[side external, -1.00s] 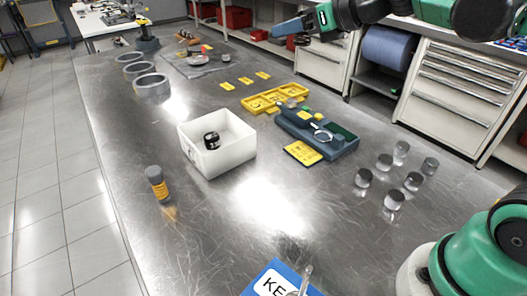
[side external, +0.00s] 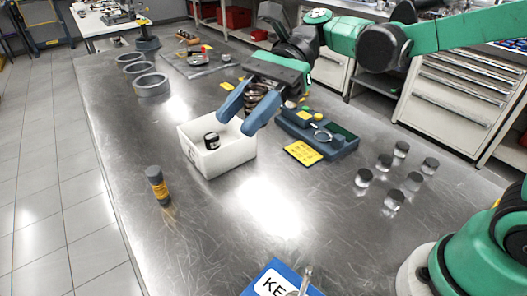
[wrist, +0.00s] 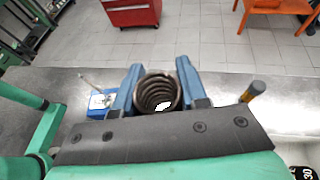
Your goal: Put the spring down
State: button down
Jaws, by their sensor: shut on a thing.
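A dark metal coil spring (side external: 260,97) is between the blue fingers of my gripper (side external: 239,117). The gripper is shut on it and holds it in the air near the back right of the white bin (side external: 222,167). In the wrist view the spring (wrist: 158,93) sits between both fingers of my gripper (wrist: 157,78), and I look into its coils.
A small black jar (side external: 211,141) is in the white bin. A dark and orange bottle (side external: 158,187) stands left. A blue-grey tray (side external: 335,147), a yellow card (side external: 302,153) and several metal cylinders (side external: 395,200) lie right. The bench's front middle is mostly clear.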

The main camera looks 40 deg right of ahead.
notch_tip(320, 180, down, 19)
jog(key=shift+f, duration=0.15)
jog(key=shift+c, duration=2.4)
grip_release()
